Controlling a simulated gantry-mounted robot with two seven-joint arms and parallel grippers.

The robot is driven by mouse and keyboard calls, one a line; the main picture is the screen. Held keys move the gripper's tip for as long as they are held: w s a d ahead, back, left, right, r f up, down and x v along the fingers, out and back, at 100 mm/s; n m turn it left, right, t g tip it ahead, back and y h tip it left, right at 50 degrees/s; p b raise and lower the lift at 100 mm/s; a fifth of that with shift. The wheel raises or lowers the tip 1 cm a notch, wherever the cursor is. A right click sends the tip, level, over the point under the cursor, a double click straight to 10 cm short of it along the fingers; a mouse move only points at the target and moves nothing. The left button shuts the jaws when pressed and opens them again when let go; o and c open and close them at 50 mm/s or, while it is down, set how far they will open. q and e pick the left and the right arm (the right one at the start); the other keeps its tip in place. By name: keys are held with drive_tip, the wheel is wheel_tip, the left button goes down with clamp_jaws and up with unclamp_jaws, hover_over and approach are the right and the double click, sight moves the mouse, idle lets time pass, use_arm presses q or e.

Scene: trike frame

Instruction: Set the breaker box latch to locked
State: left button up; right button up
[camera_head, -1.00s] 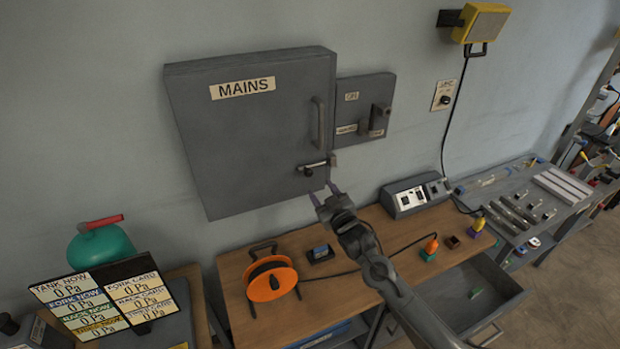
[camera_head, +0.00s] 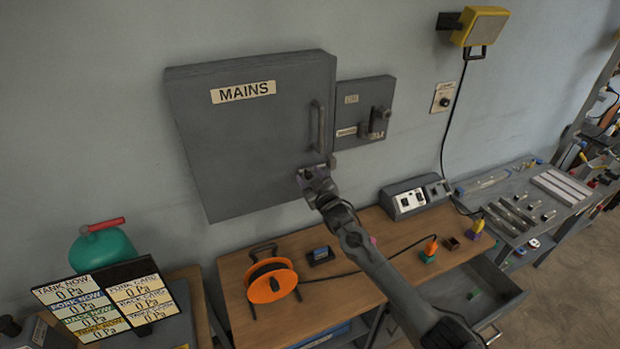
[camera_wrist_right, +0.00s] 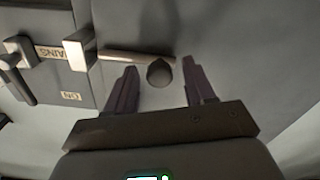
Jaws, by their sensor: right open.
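The grey breaker box (camera_head: 245,145) marked MAINS is on the wall, its door shut and a vertical handle (camera_head: 317,126) at its right side. Its latch shows in the wrist view as a pale horizontal bar (camera_wrist_right: 137,57) with a dark rounded knob (camera_wrist_right: 158,72). One end of the bar lies near a block-shaped catch (camera_wrist_right: 79,49). My right gripper (camera_head: 308,174) is in front of the door's lower right corner and hides most of the latch in the head view. In the wrist view its open fingers (camera_wrist_right: 158,88) are on either side of the knob; contact is unclear.
A smaller grey switch box (camera_head: 362,108) with a projecting handle is right of the breaker box. Below are a wooden bench (camera_head: 235,307) with an orange cable reel (camera_head: 262,289), a grey control unit (camera_head: 400,203) and an open drawer (camera_head: 490,300).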

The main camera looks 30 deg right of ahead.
clamp_jaws()
drive_tip(key=d, duration=0.3)
drive_tip(key=shift+s+d, duration=0.25)
drive_tip(key=shift+s, duration=0.1)
unclamp_jaws()
drive_tip(key=shift+d, duration=0.15)
drive_tip(key=shift+s, duration=0.15)
